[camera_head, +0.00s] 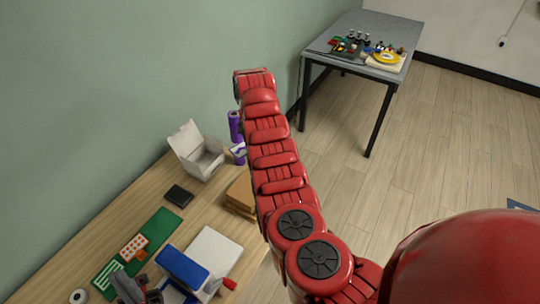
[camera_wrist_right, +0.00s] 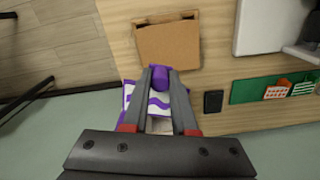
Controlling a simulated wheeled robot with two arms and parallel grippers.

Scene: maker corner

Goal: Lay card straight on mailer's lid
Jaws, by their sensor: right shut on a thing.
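The brown cardboard mailer (camera_head: 241,194) lies closed on the wooden desk, partly hidden by my right arm in the head view. In the right wrist view the mailer (camera_wrist_right: 167,43) is beyond my fingertips. My right gripper (camera_wrist_right: 161,72) is shut on a purple rounded piece (camera_wrist_right: 161,86) that appears to belong to the white card with a purple wave (camera_wrist_right: 151,104). The card is apart from the mailer, on its wall side; the fingers hide part of it. It also shows beside my arm in the head view (camera_head: 238,153).
A white open box (camera_head: 203,160) stands by the wall near the card. A black wallet-like item (camera_head: 179,196), a green mat (camera_head: 155,232) and a blue-and-white object (camera_head: 184,268) lie on the desk. A grey table (camera_head: 340,45) with small items stands farther back.

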